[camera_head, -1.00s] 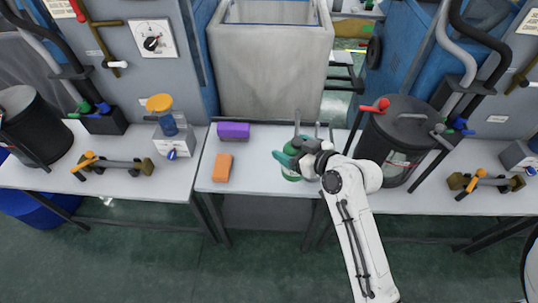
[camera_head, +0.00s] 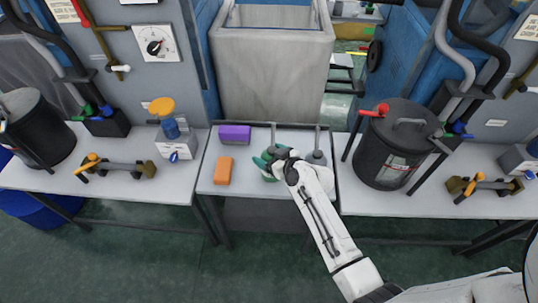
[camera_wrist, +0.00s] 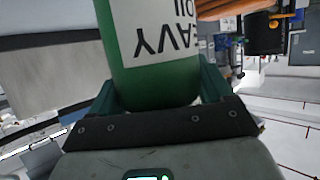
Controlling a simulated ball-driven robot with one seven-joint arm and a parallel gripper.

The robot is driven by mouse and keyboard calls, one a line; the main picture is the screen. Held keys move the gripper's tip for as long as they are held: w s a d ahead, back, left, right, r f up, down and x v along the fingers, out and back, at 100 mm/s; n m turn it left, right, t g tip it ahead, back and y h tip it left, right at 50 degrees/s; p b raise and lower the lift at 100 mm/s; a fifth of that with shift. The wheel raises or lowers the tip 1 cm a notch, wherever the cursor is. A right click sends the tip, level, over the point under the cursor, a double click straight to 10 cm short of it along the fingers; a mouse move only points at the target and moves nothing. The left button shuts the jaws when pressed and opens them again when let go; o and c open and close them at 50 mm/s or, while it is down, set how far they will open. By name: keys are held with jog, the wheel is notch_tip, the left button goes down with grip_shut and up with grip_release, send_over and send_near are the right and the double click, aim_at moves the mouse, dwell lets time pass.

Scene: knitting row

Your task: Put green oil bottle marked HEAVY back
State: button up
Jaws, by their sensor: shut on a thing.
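The green oil bottle (camera_wrist: 150,75) fills the middle of the wrist view. Its white label (camera_wrist: 160,30) reads "HEAVY OIL", upside down in that view. My gripper (camera_head: 268,164) is shut on the bottle, with a green finger on each side of it. In the head view, the gripper and wrist cover most of the bottle, and a thin spout (camera_head: 274,133) rises behind them. They are over the middle table (camera_head: 245,190), right of the orange block. I cannot tell whether the bottle's base touches the tabletop.
A grey bottle (camera_head: 317,157) with a thin spout stands just right of my gripper. A purple block (camera_head: 235,133) and an orange block (camera_head: 223,171) lie to the left. A black lidded drum (camera_head: 392,150) stands on the right table.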

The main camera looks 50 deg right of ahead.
jog(key=shift+f, duration=0.15)
jog(key=shift+f, duration=0.1)
jog(key=o, duration=1.2)
jog(key=shift+c, duration=0.2)
